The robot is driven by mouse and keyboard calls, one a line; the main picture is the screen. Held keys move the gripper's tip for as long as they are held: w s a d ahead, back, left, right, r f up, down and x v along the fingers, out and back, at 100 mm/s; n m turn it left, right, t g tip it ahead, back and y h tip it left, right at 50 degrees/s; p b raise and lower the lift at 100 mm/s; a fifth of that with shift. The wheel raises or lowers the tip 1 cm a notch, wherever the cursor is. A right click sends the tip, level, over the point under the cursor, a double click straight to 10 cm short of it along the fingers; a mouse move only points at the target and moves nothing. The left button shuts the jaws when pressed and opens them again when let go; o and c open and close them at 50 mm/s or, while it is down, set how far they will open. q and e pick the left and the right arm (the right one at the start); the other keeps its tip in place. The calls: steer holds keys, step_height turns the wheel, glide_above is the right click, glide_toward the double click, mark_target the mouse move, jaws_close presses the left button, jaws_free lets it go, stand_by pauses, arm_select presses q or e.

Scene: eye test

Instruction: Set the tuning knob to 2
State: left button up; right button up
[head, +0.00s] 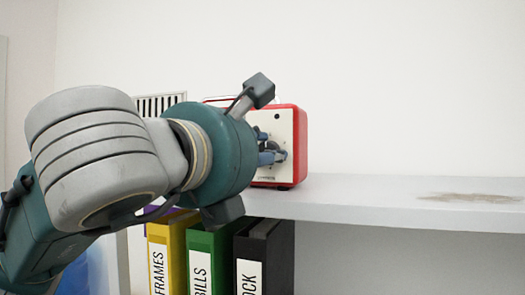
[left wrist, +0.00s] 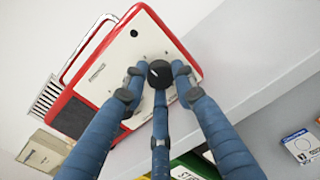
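A red radio-like device (head: 300,140) with a pale front panel stands on the white shelf, partly hidden by my left arm in the head view. Its red case (left wrist: 84,60) and pale panel fill the upper left wrist view, tilted in the picture. A round black tuning knob (left wrist: 159,73) sits on the panel; the numbers around it are too small to read. My left gripper (left wrist: 157,76) has blue fingers, with tips on either side of the knob and a third just below it. They appear to touch it. It also shows in the head view (head: 272,157). My right gripper is out of view.
The white shelf (head: 380,195) is clear to the right except for a brown stain (head: 470,198). Yellow (head: 165,235), green (head: 205,250) and black (head: 265,255) binders stand below it. A striped grille (head: 158,105) is behind my arm.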

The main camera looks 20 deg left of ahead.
arm_select(q)
steer(key=shift+c, duration=0.4)
steer(key=shift+m+b, duration=0.4)
steer(key=shift+f+m+b, duration=0.1)
steer(key=shift+m+b, duration=0.8)
steer(key=m+b, duration=0.1)
steer(key=m, duration=0.1)
steer(key=shift+m, duration=0.3)
steer(key=m+b, duration=0.1)
steer(key=m, duration=0.2)
steer(key=shift+d+m, duration=0.1)
steer(key=shift+m, duration=0.2)
steer(key=shift+m+g+b, duration=0.3)
steer(key=shift+m+b, duration=0.2)
steer(key=shift+m, duration=1.2)
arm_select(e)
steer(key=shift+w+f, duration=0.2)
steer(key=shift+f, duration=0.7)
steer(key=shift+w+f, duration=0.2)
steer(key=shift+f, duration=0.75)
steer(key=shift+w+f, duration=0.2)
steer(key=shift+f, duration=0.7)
